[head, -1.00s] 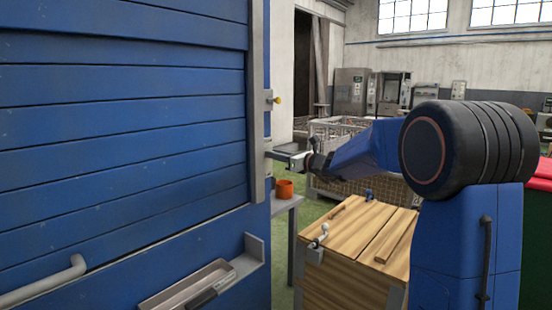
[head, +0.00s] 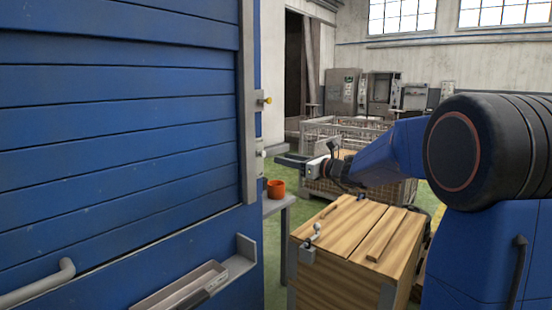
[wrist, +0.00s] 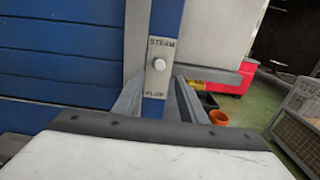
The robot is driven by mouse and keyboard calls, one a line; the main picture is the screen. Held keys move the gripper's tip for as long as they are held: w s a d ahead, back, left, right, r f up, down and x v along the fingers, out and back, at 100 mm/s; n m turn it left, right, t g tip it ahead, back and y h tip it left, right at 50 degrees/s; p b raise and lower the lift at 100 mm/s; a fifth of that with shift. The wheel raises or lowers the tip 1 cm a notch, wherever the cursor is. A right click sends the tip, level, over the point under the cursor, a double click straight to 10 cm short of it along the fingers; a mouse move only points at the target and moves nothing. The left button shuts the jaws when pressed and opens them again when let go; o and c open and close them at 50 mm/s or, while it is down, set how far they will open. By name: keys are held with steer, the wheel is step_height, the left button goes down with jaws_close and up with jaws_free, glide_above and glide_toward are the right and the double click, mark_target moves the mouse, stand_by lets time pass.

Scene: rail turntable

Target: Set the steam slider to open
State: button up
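The steam slider is a pale plate (wrist: 154,84) on the blue post, with "STEAM" printed at its top and smaller lettering, hard to read, at its bottom. Its round white knob (wrist: 158,64) sits near the middle of the plate in the wrist view. In the head view the knob (head: 263,153) shows as a small pale spot on the panel's right edge. My gripper (wrist: 158,102) is open and empty, its fingers to the left and right below the knob. In the head view my gripper (head: 281,160) points left at the panel, just right of the knob and apart from it.
A yellow knob (head: 267,100) sticks out higher on the same edge. An orange pot (head: 276,188) stands on a grey side table (head: 272,207) below my gripper. A wooden crate (head: 345,235) stands lower right. A wire-mesh bin (head: 345,132) is behind.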

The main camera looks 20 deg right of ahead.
steer(key=v, duration=0.8)
steer(key=s+a+f+n+g+h, duration=0.1)
steer(key=s+a+f+n+g, duration=0.3)
steer(key=s+a+f+n, duration=0.55)
steer(key=s+a+f+n+g+h, duration=0.15)
steer(key=s+a+n+g, duration=0.35)
steer(key=s, duration=0.9)
steer(key=s+d+f+n+h, duration=0.4)
steer(key=s+n, duration=0.3)
steer(key=s, duration=0.2)
steer(key=s+d+f+n+h, duration=0.4)
steer(key=s+d+f+n, duration=0.3)
steer(key=s, duration=0.3)
steer(key=shift+g, duration=0.4)
steer(key=shift+f, duration=0.1)
